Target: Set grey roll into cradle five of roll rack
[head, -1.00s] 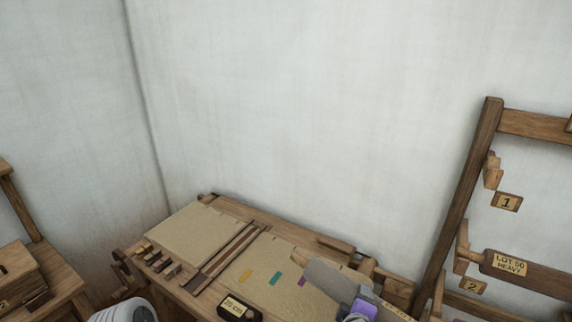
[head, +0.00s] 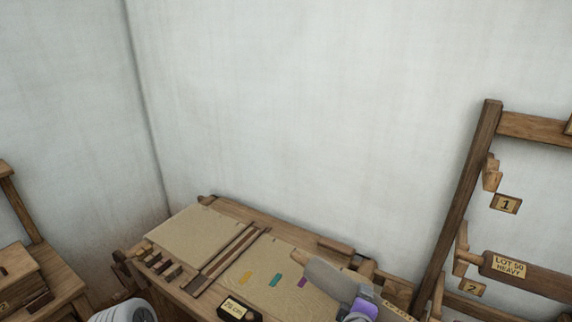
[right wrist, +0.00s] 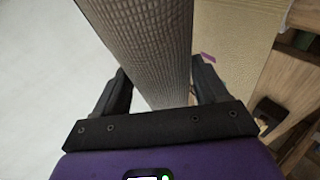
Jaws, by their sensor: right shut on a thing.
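The grey roll (right wrist: 145,45) fills the middle of the right wrist view, with a woven surface. My right gripper (right wrist: 155,90) is shut on it, one finger on each side. In the head view the grey roll (head: 322,276) shows at the lower right of the loom, with a wooden end, above the cloth. The roll rack (head: 470,190) stands at the right. Its cradles marked 1 (head: 491,173) and 2 (head: 463,250) are visible; cradle five is out of the picture. My left gripper is not in view.
A brown roll labelled LOT 50 HEAVY (head: 540,279) lies in the rack at cradle two. The loom (head: 190,228) has tan cloth with coloured patches and a small labelled block (head: 238,310). A wooden bench (head: 40,275) stands at the left. The pale wall behind is bare.

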